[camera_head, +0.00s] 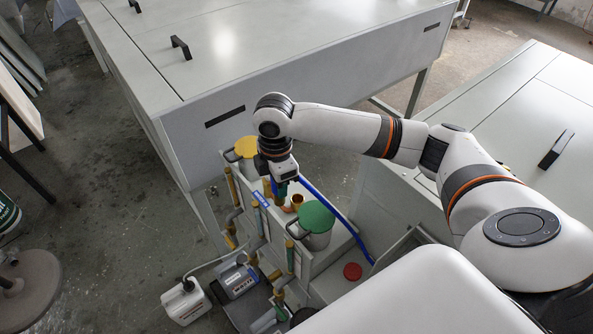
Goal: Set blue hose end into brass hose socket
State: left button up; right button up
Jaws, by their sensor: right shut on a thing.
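My right gripper (282,186) points down over the white plumbing stand and is shut on the end of the blue hose. The blue hose (338,218) runs from the gripper down and right to the stand's lower right side. A small brass cup (297,199), which looks like the brass hose socket, is just right of and below the fingertips. The held hose end is mostly hidden by the gripper, so I cannot tell whether it touches the cup. My left gripper is not in view.
A green-lidded container (316,216) stands close right of the gripper, and a yellow-lidded one (245,147) behind it on the left. A red cap (352,271) lies lower right. A large grey cabinet (250,50) is behind.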

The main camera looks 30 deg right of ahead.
jog(key=w+d+f+n+b, duration=0.4)
jog(key=d+f+n, duration=0.5)
jog(key=n, duration=0.8)
jog(key=shift+w+f, duration=0.9)
jog(key=shift+f, duration=0.4)
jog(key=shift+r, duration=0.1)
jog(key=shift+f+n+p, duration=0.3)
jog(key=shift+f, duration=0.05)
jog(key=shift+f, duration=0.1)
jog(key=shift+f+b, duration=0.35)
jog(key=shift+f, duration=0.35)
